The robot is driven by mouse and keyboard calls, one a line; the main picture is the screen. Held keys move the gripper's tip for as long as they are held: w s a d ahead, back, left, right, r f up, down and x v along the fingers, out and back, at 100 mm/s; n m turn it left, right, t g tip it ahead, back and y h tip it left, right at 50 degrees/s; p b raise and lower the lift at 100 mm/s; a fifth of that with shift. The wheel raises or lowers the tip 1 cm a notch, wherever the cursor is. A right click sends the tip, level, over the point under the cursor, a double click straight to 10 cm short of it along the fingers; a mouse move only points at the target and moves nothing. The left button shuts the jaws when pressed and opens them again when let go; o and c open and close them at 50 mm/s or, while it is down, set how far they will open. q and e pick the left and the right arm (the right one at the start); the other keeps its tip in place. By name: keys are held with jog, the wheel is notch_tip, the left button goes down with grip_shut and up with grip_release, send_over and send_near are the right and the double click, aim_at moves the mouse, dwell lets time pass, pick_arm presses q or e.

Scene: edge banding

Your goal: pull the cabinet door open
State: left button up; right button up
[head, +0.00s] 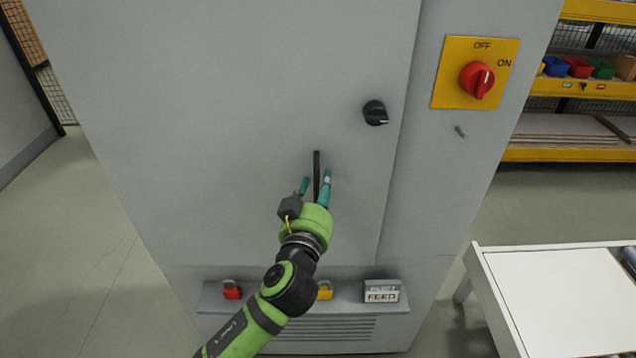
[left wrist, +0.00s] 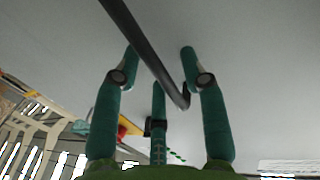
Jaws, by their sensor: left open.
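The grey cabinet door (head: 230,90) fills the middle of the head view and looks closed, flush with the frame at its right edge. A thin black upright handle (head: 317,162) stands on it. My left gripper (head: 316,181) is open at the handle, with teal fingers on either side of its lower part. In the left wrist view, the handle (left wrist: 150,50) runs slanting between the spread fingertips of my left gripper (left wrist: 160,52). I cannot tell whether any finger touches it. My right gripper is not in view.
A black knob (head: 375,113) sits right of the handle, and a red rotary switch (head: 477,79) on a yellow plate further right. A ledge with padlocks (head: 231,290) runs below the door. A white-topped table (head: 560,300) stands at lower right. Floor at left is clear.

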pick_arm(q)
jog(key=shift+w+d, duration=0.1)
jog(key=shift+w, duration=0.1)
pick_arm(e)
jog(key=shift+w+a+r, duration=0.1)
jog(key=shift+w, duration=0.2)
pick_arm(q)
jog(key=c, duration=0.7)
grip_shut()
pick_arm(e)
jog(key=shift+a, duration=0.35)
pick_arm(q)
jog(key=shift+s, duration=0.1)
